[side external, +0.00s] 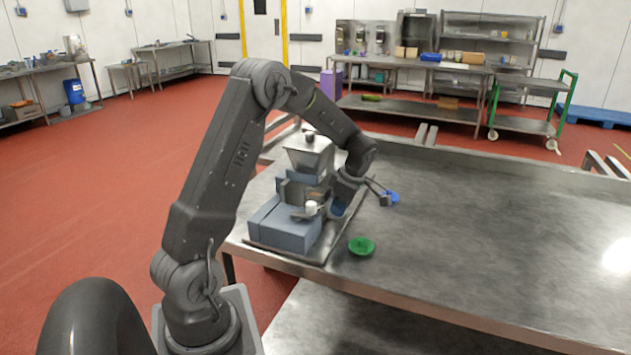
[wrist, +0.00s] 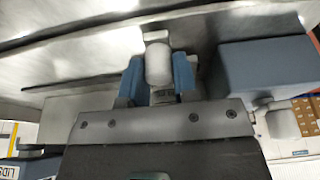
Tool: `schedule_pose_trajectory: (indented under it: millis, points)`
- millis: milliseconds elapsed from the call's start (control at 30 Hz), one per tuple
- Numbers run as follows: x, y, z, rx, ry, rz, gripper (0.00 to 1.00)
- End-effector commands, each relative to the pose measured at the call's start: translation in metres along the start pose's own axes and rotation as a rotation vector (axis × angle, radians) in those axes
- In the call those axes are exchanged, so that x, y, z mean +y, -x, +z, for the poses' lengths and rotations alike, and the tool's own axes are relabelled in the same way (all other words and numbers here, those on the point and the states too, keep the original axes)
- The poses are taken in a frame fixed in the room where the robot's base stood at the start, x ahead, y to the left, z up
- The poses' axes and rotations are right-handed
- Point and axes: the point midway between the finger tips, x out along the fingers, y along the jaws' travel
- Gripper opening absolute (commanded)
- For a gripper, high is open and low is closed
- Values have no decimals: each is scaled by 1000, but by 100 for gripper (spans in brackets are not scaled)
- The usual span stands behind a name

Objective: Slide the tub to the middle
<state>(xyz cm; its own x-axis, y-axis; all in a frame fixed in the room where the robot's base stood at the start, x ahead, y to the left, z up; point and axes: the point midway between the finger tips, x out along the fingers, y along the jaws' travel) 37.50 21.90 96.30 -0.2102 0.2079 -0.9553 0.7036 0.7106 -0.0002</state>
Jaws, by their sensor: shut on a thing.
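A small white rounded piece (wrist: 158,64) sits between the two blue fingers of my gripper (wrist: 158,76) in the wrist view. My gripper is shut on it. In the side view my gripper (side external: 336,208) is low at the right side of the bagger (side external: 288,228), which has a grey hopper (side external: 309,152) on top and a blue-grey base. A small white cylinder (side external: 311,207) shows at the bagger's front, just left of the gripper. I cannot tell for certain whether this white piece is the tub. My wrist hides part of the bagger.
The bagger stands on a thin metal tray (side external: 318,258) at the left end of the steel table (side external: 480,240). A green round item (side external: 361,246) lies just right of the tray. A blue item (side external: 390,198) lies behind it. The table's right side is clear.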

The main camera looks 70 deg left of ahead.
Motion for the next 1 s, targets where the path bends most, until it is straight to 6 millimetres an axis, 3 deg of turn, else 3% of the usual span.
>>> schedule_pose_trajectory:
  millis: [1000]
  points:
    - [51, 1, 0, -1, 0, 1, 7]
